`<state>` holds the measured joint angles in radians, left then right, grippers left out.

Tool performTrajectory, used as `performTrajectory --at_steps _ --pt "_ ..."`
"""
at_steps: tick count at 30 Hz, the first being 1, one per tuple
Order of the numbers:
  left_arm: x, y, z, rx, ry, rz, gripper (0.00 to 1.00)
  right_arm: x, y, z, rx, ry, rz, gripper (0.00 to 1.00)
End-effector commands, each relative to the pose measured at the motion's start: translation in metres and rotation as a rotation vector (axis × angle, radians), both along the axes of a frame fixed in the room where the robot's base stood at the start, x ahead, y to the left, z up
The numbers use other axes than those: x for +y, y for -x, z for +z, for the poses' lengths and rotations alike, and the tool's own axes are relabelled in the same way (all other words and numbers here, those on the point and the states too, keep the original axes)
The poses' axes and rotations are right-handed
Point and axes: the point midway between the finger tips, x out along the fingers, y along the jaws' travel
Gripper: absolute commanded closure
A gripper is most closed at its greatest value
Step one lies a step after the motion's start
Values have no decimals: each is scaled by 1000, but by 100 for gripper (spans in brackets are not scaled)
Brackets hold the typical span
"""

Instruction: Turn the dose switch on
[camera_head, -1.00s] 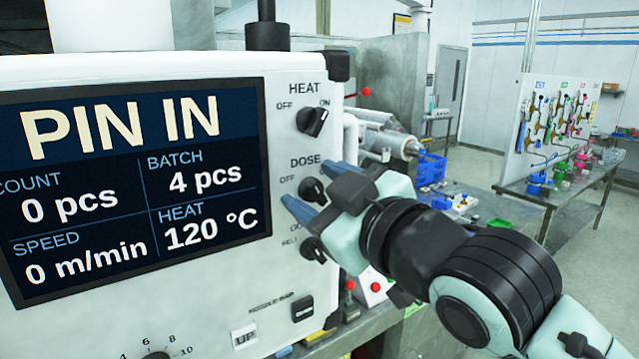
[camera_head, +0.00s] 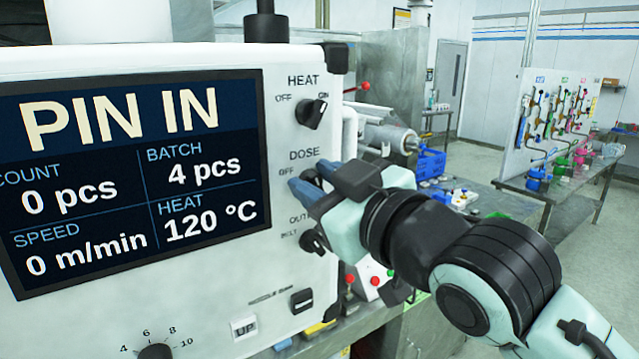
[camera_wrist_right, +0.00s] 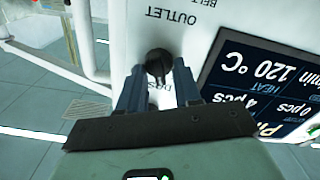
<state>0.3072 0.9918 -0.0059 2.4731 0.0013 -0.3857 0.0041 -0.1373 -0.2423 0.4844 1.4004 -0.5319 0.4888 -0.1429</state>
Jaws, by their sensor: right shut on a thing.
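The dose switch is a black rotary knob on the white machine panel, under the DOSE label. In the head view my right gripper (camera_head: 306,186) covers most of it. In the right wrist view the dose knob (camera_wrist_right: 157,63) sits between the two blue fingertips of my right gripper (camera_wrist_right: 158,80), which are shut on it. The wrist view shows the panel upside down. My left gripper is not in view.
The black heat knob (camera_head: 311,113) is above, turned toward ON. The outlet knob (camera_head: 314,240) is close below my gripper. The display (camera_head: 135,180) reads PIN IN, 0 pcs and 120 °C.

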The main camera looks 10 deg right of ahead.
Motion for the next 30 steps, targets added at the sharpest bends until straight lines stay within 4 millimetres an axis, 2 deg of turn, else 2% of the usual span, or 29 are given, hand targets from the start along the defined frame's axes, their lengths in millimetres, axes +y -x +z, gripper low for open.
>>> performTrajectory --at_steps 18,30 --pt "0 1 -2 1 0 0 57 -5 -2 0 192 -527 -1 97" --pt "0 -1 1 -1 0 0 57 -6 -3 -1 283 -777 -1 97"
